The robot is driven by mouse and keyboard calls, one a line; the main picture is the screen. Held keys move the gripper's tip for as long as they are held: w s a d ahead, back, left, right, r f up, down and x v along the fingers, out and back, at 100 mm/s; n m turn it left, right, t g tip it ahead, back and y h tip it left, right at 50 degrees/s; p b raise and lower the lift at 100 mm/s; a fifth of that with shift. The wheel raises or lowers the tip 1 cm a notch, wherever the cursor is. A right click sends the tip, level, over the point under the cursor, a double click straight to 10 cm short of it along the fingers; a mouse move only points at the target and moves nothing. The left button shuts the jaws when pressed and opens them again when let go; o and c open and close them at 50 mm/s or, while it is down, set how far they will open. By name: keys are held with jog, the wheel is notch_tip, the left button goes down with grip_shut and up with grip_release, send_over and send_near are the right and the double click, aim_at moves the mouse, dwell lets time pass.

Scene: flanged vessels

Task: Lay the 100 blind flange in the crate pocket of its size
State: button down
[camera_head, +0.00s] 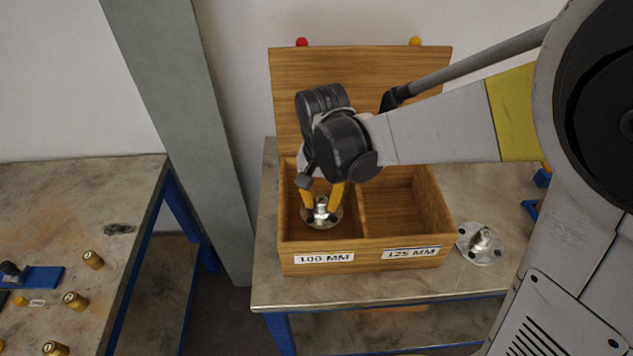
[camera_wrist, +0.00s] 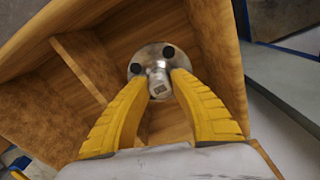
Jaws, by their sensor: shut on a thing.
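The blind flange (camera_head: 321,217) is a round metal disc with a raised centre stub and dark bolt holes. It is in the left crate pocket, labelled 100 MM (camera_head: 324,258). My gripper (camera_head: 322,205) reaches down into that pocket, its yellow fingers shut on the flange's stub. In the wrist view the flange (camera_wrist: 150,57) shows between the fingertips (camera_wrist: 159,85), near a pocket wall. I cannot tell whether it touches the pocket floor. The wooden crate (camera_head: 360,262) has a raised back board and a divider; its right pocket, labelled 125 MM (camera_head: 411,253), looks empty.
A second metal flange (camera_head: 482,243) lies on the table (camera_head: 290,296) right of the crate. A workbench (camera_head: 60,215) at left holds several brass fittings (camera_head: 75,300) and a blue holder (camera_head: 38,277). A grey post (camera_head: 185,130) stands between the tables.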

aim_at(321, 216)
jog(key=shift+f+b, duration=1)
jog(key=shift+f, duration=1.85)
jog(key=shift+f, duration=0.1)
jog(key=c, duration=1.2)
grip_release()
